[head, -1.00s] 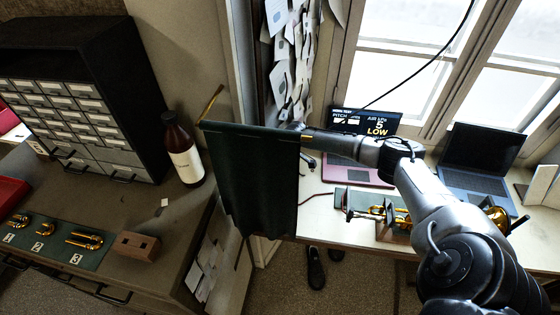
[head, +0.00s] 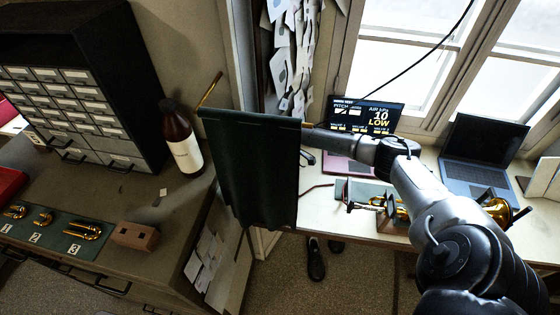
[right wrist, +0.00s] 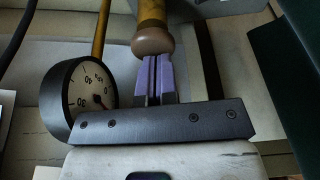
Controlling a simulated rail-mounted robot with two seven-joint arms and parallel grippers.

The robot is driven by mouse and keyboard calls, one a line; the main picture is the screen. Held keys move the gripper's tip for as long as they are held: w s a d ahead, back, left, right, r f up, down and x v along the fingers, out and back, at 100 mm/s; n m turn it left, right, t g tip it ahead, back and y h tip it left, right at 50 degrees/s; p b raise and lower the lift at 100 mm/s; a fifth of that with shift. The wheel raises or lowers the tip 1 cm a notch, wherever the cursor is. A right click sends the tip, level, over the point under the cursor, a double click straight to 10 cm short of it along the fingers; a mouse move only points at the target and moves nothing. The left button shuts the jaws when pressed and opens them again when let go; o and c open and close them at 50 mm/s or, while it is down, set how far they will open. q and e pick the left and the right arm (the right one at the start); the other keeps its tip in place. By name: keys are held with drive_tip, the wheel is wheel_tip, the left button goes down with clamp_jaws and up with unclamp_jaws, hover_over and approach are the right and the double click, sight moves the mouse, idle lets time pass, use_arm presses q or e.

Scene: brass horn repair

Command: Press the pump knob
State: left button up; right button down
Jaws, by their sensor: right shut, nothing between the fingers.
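In the right wrist view a rounded brown pump knob (right wrist: 152,42) sits on a brass-coloured rod. My right gripper (right wrist: 157,60) is shut and empty, its purple fingertips right at the knob; I cannot tell whether they touch. A round black-rimmed gauge (right wrist: 92,98) is left of the fingers. In the head view my right arm reaches left to the dark green curtain (head: 250,170), which hides the fingertips and the knob. My left gripper is not in view.
A brass horn (head: 400,212) lies on the bench under my right arm. An open laptop (head: 482,155) stands further right. A brown bottle (head: 181,138) stands on the left bench, beside a drawer cabinet (head: 75,100), a mat with brass slides, and a wooden block (head: 134,236).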

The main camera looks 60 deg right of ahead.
drive_tip(key=shift+s, duration=0.1)
wheel_tip(320, 180, up, 4)
drive_tip(key=p, duration=0.4)
drive_tip(key=v, duration=1)
drive_tip(key=shift+b, duration=0.4)
idle(0.5)
